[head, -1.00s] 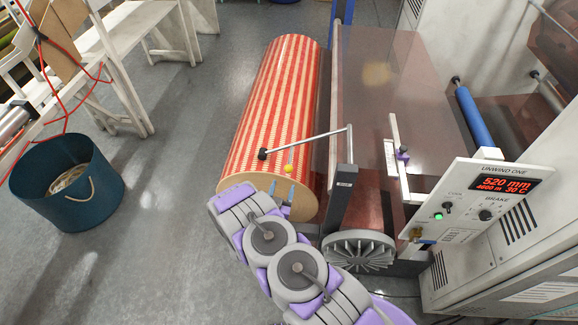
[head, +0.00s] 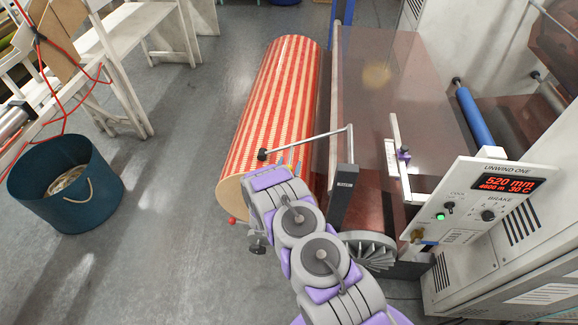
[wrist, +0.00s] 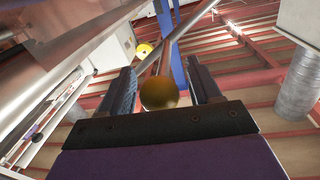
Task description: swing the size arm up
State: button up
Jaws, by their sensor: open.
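The size arm (head: 310,137) is a thin silver rod. It reaches left from the top of a dark post (head: 343,190) and ends in a black wheel (head: 262,155) at the red-and-cream striped roll (head: 272,90). In the wrist view the rod (wrist: 185,30) crosses diagonally beyond my fingers. A yellow ball knob (wrist: 160,93) sits between my open fingers in that view, with gaps on both sides; it is hidden in the head view. My gripper (head: 288,164) is just below the rod, in front of the roll; it also shows in the wrist view (wrist: 160,68).
A control panel (head: 480,200) reading 520 mm and a grey finned disc (head: 370,250) stand right of my arm. A red knob (head: 231,220) is by the roll's near end. A blue bucket (head: 65,190) stands left, with clear floor between.

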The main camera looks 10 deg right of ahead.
grip_shut()
dwell(0.5)
